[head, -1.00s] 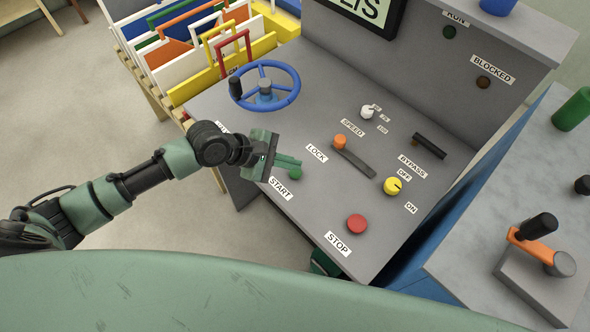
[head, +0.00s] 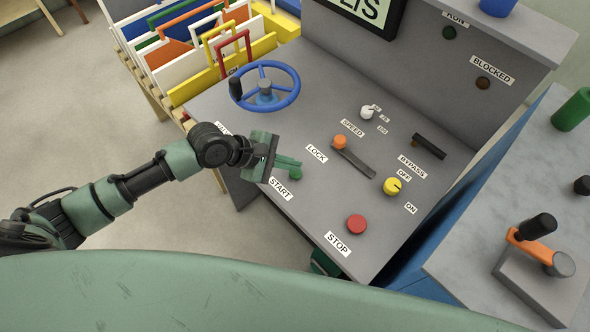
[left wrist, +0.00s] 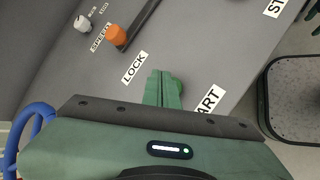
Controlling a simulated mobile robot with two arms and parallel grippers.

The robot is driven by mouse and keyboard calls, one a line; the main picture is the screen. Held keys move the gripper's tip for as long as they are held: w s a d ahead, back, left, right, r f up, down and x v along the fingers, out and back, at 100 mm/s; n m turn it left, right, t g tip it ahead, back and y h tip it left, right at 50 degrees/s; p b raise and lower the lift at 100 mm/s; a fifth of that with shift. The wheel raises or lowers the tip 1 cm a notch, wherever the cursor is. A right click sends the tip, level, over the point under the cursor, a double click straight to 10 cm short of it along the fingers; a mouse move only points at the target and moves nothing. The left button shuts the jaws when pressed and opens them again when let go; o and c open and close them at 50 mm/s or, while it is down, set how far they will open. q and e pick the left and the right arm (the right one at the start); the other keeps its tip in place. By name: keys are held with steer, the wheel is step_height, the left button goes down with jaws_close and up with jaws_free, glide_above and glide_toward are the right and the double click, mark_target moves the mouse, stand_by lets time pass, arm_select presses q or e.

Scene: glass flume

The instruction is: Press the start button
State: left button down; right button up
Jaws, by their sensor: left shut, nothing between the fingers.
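The green start button (head: 295,173) is on the grey sloped console (head: 300,215), just above the START label (head: 279,188). My left gripper (head: 297,164) is shut and empty, with its green fingertips at the button. I cannot tell whether they touch it.
The console also has a red stop button (head: 357,224), a yellow bypass knob (head: 392,186), an orange-tipped lock lever (head: 340,142), a white speed knob (head: 367,112) and a blue handwheel (head: 265,88). The RUN lamp (head: 449,32) and BLOCKED lamp (head: 483,83) look dark.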

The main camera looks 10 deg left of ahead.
mark_target(292, 174)
arm_select(q)
steer(key=shift+f, duration=0.25)
steer(key=shift+f, duration=0.55)
stand_by(0.6)
steer(key=shift+r, duration=0.1)
steer(key=shift+r+p, duration=0.95)
steer(key=shift+p, duration=0.55)
step_height(292, 174, up, 4)
steer(key=p, duration=0.5)
steer(key=shift+r, duration=0.1)
steer(key=shift+r+p, duration=0.5)
steer(key=shift+r, duration=0.35)
steer(key=shift+s+d, duration=0.1)
